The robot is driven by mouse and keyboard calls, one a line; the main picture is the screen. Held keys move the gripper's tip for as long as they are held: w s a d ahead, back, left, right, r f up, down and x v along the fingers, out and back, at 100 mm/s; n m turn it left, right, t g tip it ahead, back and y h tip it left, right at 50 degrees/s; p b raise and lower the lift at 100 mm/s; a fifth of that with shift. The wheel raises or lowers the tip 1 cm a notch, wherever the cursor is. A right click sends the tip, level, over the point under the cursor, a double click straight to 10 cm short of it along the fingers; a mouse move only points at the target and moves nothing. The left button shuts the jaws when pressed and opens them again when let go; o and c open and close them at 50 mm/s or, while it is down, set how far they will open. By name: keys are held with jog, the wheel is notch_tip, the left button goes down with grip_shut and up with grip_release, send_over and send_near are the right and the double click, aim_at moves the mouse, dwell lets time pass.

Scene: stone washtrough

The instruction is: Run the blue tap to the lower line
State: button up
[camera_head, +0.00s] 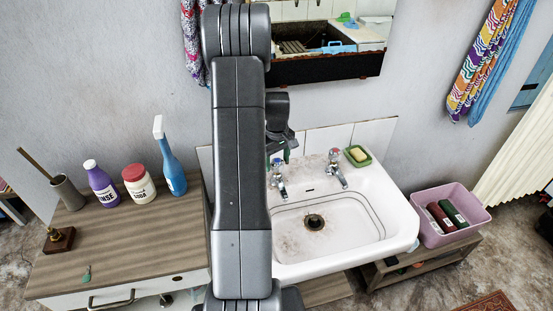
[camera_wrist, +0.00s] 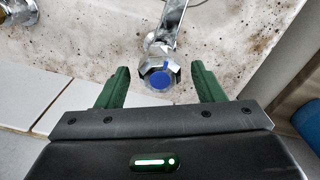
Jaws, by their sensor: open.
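The blue tap (camera_head: 279,178) is chrome and stands at the back left of the white washbasin (camera_head: 402,240). Its round knob with a blue disc (camera_wrist: 161,78) shows in the wrist view. My gripper (camera_wrist: 160,82) is open, with one green finger on each side of the knob and a gap on both sides. In the head view my gripper (camera_head: 284,148) is partly hidden by my arm, just above the tap. Dark lines (camera_head: 350,197) run around the inside of the bowl. The drain (camera_head: 314,222) looks dark, and I see no water standing or running.
A red-marked tap (camera_head: 336,167) stands right of the blue one, near a green soap dish (camera_head: 358,156). A purple bottle (camera_head: 101,187), white jar (camera_head: 138,183) and blue spray bottle (camera_head: 170,168) stand on the left cabinet. A pink crate (camera_head: 475,218) sits right. A mirror hangs above.

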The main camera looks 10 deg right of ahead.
jog(key=shift+f, duration=0.15)
jog(key=shift+c, duration=0.4)
jog(key=c, duration=0.9)
jog(key=shift+n+b, duration=0.35)
jog(key=shift+n, duration=0.05)
jog(key=shift+f+n+b, duration=0.1)
jog(key=shift+n+b, duration=0.5)
jog(key=shift+n, duration=0.4)
jog(key=shift+n+b, duration=0.7)
jog(key=shift+n, duration=1)
